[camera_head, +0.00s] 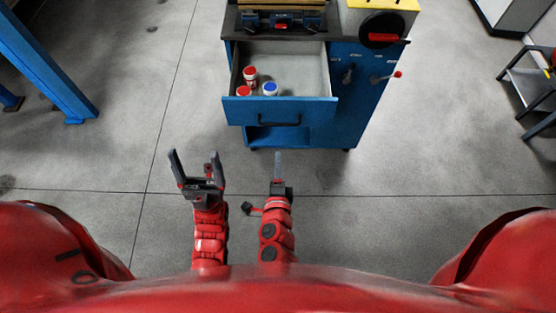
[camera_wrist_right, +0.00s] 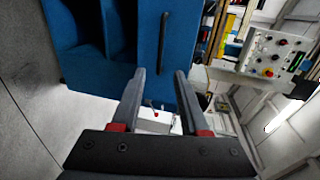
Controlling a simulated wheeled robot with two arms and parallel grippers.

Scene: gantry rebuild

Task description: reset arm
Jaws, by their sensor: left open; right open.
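My left gripper (camera_head: 195,168) is open and empty, above the bare floor in front of the blue cabinet. My right gripper (camera_head: 278,162) is beside it to the right, seen edge-on in the head view. In the right wrist view (camera_wrist_right: 158,85) its two fingers stand apart with nothing between them. Both grippers are short of the cabinet and touch nothing that I can see.
A blue cabinet (camera_head: 345,105) stands ahead with its drawer (camera_head: 310,72) pulled open. The drawer holds red-and-white and blue-and-white containers (camera_head: 270,89). A blue frame (camera_head: 45,60) stands at left, a dark rack (camera_head: 530,85) at right. Floor between is clear.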

